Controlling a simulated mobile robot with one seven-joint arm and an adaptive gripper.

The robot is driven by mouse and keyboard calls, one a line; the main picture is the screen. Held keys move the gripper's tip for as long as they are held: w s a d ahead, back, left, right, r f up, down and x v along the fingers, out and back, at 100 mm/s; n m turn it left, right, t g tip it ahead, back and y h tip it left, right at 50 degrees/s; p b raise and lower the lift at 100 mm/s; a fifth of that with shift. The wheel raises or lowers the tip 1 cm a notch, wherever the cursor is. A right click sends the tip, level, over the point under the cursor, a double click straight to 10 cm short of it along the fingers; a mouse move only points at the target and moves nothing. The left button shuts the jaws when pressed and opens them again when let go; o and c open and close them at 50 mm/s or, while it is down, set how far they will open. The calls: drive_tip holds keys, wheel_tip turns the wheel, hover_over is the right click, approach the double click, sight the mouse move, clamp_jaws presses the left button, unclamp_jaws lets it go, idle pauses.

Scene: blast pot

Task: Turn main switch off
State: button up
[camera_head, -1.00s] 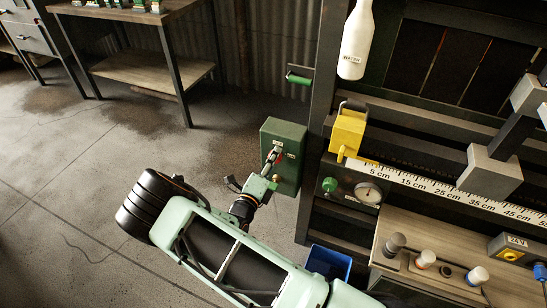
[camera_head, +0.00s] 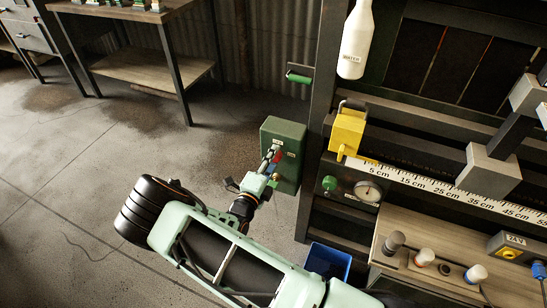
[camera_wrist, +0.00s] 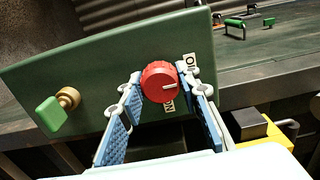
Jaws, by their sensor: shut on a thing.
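The switch box is a green box (camera_head: 288,140) by the dark rack in the head view; its green face (camera_wrist: 100,80) fills much of the wrist view. A round red knob (camera_wrist: 160,82) with a white mark sits on that face, between two white labels. The mark points right in the wrist view. My gripper (camera_wrist: 159,85) has its blue-padded fingers on either side of the red knob and is shut on it. In the head view my gripper (camera_head: 271,161) reaches the front of the box, where the knob is small and partly covered.
A green square button on a brass stem (camera_wrist: 58,105) stands out of the same face. A yellow block (camera_head: 347,130), a pressure gauge (camera_head: 368,191) and a ruler strip (camera_head: 420,183) are to the right on the rack. A blue bin (camera_head: 328,262) stands below. The floor at left is open.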

drive_tip(key=o, duration=1.2)
drive_tip(key=shift+c, duration=0.2)
drive_tip(key=v, duration=1.2)
